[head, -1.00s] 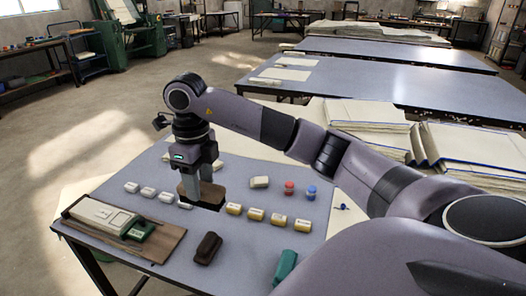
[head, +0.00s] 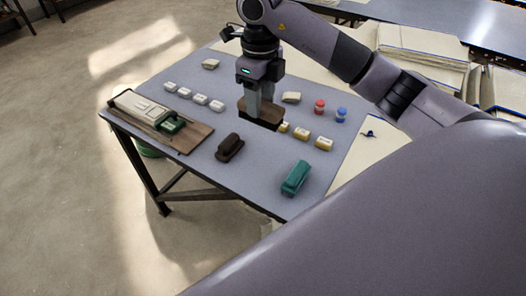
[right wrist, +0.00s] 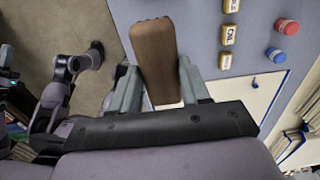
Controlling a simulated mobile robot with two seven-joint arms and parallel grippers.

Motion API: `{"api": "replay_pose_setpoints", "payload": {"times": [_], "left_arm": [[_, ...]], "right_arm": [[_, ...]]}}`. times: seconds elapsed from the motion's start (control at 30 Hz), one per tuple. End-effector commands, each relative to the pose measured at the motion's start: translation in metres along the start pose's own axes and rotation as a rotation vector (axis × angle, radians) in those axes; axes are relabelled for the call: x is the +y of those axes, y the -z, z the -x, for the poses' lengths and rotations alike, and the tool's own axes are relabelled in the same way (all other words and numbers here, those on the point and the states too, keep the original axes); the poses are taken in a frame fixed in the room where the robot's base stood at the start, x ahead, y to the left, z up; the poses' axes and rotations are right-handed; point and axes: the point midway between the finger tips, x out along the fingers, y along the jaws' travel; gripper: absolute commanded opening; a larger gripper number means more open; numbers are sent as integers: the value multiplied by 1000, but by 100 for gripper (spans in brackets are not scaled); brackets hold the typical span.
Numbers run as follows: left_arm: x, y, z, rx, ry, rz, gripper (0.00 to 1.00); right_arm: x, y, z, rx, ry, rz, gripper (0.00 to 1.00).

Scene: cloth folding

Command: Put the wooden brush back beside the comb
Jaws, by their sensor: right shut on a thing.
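The wooden brush (head: 258,112), a brown block with a dark underside, is held between the fingers of my right gripper (head: 260,98) over the middle of the grey table. In the right wrist view the brush (right wrist: 157,60) shows long and brown between the two shut fingers (right wrist: 155,88). I cannot tell whether its underside touches the table. I cannot make out a comb for certain. A dark brown rounded object (head: 230,147) lies in front of the brush, and a teal object (head: 297,178) lies nearer the front edge. My left gripper's fingers do not show.
Yellowish blocks (head: 323,144) lie right of the brush, white blocks (head: 200,98) to its left. Red (head: 320,106) and blue (head: 341,114) pieces and a pale block (head: 291,97) lie behind. A wooden board (head: 190,143) with a pale-and-green device is at the left edge.

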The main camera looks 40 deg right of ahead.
Motion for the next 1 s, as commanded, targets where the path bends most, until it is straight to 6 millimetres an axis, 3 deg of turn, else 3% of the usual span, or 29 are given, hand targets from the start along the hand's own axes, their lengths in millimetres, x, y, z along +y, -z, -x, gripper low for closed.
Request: {"api": "replay_pose_setpoints", "payload": {"times": [0.03, 0.4, 1.0], "left_arm": [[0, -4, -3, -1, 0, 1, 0], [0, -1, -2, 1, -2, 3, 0], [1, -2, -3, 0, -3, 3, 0]], "right_arm": [[2, 0, -17, 4, -5, 2, 18], [1, 1, -104, 3, -3, 0, 18], [0, 0, -164, -1, 0, 0, 18]]}}
